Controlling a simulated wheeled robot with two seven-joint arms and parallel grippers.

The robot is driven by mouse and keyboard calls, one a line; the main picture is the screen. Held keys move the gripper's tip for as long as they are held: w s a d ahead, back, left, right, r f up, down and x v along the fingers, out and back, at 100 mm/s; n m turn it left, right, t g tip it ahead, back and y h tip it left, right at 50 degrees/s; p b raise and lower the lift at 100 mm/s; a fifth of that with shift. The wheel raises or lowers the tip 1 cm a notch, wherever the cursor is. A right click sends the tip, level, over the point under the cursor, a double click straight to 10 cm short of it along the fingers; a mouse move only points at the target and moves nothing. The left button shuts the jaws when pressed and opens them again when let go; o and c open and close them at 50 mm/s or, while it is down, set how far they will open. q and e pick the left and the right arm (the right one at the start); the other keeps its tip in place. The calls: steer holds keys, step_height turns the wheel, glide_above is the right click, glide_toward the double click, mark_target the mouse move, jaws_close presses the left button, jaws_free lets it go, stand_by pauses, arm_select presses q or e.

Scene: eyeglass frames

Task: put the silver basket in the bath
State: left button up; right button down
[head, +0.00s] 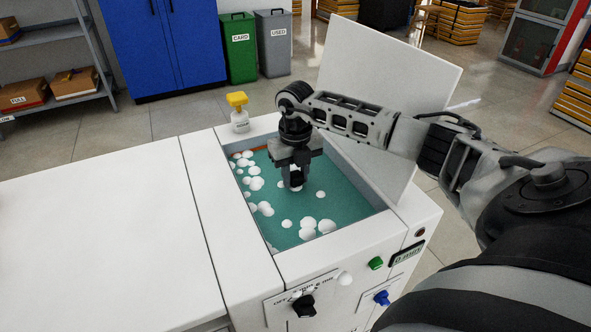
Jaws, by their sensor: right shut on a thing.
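The bath (278,247) is a rectangular tank of teal liquid with white foam clumps, set in a white machine. My right gripper (295,184) points down over the middle of the bath, close to the liquid. It is shut on a small dark piece, which looks like the handle of the silver basket. The basket's body cannot be made out below the gripper and the liquid. My left gripper is not in view.
A white lid (385,80) stands raised behind the bath. A yellow-topped soap bottle (239,116) stands at the bath's back left corner. A bare white worktop (95,235) lies to the left. Knobs (303,304) are on the machine's front.

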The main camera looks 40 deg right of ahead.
steer(key=shift+f+b, duration=0.4)
steer(key=shift+f, duration=0.15)
stand_by(0.6)
steer(key=c, duration=1)
jaws_free()
steer(key=shift+o, duration=0.2)
step_height(320, 180, up, 16)
